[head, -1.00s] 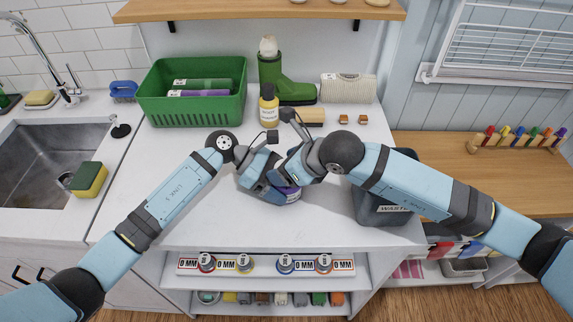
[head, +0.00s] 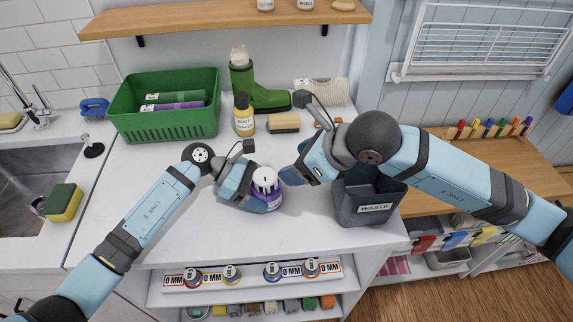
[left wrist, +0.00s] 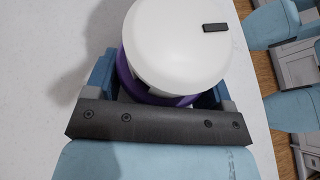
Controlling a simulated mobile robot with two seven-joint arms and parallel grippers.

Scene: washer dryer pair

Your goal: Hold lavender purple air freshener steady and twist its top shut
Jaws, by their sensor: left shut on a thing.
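The lavender purple air freshener (head: 268,196) stands upright on the white counter, with a purple body and a white domed top (head: 265,179). My left gripper (head: 262,200) is shut around its purple body from the left. In the left wrist view the white top (left wrist: 178,45) shows from above with a small dark mark, and a strip of the purple body (left wrist: 128,75) shows between the fingers. My right gripper (head: 298,172) is apart from the air freshener, to its right and raised; its fingers point away or are hidden, so I cannot tell its opening.
A dark waste bin (head: 366,208) stands under my right forearm. The counter (head: 205,228) in front is clear.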

